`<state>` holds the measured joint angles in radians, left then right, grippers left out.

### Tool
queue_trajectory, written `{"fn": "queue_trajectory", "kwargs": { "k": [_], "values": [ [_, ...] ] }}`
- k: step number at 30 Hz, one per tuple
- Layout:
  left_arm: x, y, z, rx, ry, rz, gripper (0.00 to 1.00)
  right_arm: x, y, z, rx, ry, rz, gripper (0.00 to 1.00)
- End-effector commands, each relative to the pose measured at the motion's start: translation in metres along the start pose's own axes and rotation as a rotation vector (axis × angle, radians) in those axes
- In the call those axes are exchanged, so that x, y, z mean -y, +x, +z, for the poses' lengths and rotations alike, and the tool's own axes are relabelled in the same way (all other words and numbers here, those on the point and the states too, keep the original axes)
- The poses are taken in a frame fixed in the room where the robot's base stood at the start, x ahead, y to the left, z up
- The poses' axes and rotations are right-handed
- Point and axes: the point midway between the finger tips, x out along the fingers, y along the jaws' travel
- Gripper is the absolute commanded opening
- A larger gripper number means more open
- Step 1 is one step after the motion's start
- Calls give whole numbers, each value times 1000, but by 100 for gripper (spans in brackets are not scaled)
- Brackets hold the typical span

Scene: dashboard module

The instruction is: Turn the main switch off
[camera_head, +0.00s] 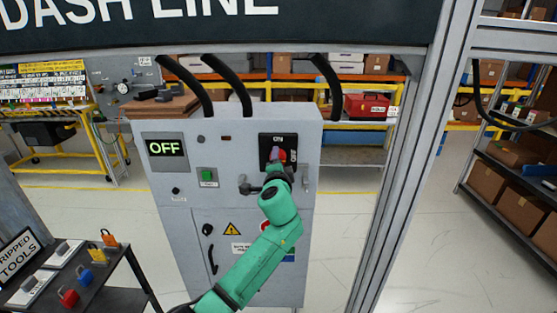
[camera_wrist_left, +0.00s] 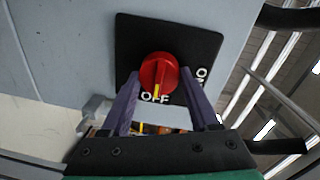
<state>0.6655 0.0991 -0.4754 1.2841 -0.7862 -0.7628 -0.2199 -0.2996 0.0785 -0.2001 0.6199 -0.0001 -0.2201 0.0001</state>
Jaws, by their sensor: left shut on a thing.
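The main switch is a red knob (camera_wrist_left: 158,72) on a black plate (camera_wrist_left: 203,45). Its yellow mark points at the OFF label, and the ON label is at the right side of the plate in the left wrist view. In the head view the knob (camera_head: 277,154) shows on the upper right of the grey cabinet (camera_head: 226,134), partly hidden by my gripper. My left gripper (camera_wrist_left: 160,80) is shut on the knob, one purple finger on each side. The cabinet's display (camera_head: 166,148) reads OFF in green. My right gripper is not in view.
A green button (camera_head: 207,174) and a handle (camera_head: 306,180) sit near the switch on the cabinet. A metal post (camera_head: 400,170) rises at the right. A dark cart (camera_head: 100,285) with small coloured padlocks stands at the lower left.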

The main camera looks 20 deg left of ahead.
Motion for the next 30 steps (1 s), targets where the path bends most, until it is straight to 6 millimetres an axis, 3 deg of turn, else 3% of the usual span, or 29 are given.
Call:
{"fn": "queue_trajectory", "kwargs": {
  "k": [15,16,18,30],
  "values": [
    [2,0,1,3,23,-4,6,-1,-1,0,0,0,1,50],
    [2,0,1,3,22,-4,73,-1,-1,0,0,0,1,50],
    [2,0,0,3,21,-4,92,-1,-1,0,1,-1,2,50],
    [-1,-5,0,1,19,-2,92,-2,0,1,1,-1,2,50]
  ]
}}
